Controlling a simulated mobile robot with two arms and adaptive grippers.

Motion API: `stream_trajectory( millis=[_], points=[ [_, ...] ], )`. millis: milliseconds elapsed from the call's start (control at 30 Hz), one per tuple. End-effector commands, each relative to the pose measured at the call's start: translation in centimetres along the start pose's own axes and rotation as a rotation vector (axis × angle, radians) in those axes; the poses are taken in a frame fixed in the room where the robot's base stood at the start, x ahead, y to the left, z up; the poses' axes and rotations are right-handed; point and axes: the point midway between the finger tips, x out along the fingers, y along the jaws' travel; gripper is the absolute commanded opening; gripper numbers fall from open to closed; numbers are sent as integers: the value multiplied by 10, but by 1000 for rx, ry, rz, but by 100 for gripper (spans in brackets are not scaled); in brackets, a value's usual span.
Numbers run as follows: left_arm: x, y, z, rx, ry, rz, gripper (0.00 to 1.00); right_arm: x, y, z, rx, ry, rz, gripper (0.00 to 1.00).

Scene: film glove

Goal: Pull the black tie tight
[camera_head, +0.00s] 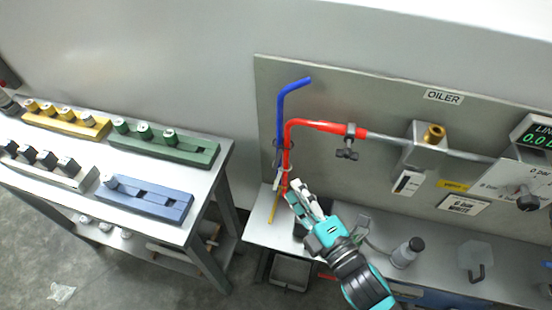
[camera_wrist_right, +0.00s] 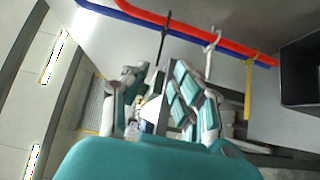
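A blue hose (camera_head: 281,112) and a red hose (camera_head: 287,150) run down side by side in front of the panel. The black tie (camera_wrist_right: 163,40) loops at the hoses in the right wrist view, its tail hanging toward my right gripper (camera_wrist_right: 152,98). In the head view the black tie is small and dark by the hoses (camera_head: 277,143). My right gripper also shows in the head view (camera_head: 297,192), just below the hoses. Its fingers stand apart, with the tail's end near the gap; I see no clear grip on it. My left gripper is not in view.
A white tie (camera_wrist_right: 211,50) and a yellow tie (camera_wrist_right: 249,85) hang from the hoses farther along. A black bin (camera_wrist_right: 301,72) is at the right. A side table with green (camera_head: 165,141), yellow and blue (camera_head: 145,200) blocks stands left. A bottle (camera_head: 407,252) is right of my arm.

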Motion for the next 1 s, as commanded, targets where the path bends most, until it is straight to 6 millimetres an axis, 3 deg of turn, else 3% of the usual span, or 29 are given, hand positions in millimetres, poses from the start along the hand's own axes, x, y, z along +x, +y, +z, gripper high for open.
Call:
stream_trajectory(
  millis=[200,433,600,900,1000],
  points=[
    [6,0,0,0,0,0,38,50,0,0,-2,1,4,27],
    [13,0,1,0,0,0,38,86,-1,0,-1,0,2,27],
    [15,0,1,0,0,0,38,97,-1,0,0,0,-1,27],
    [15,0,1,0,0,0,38,98,0,0,0,0,-1,27],
    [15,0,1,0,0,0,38,98,0,0,0,0,-1,14]
  ],
)
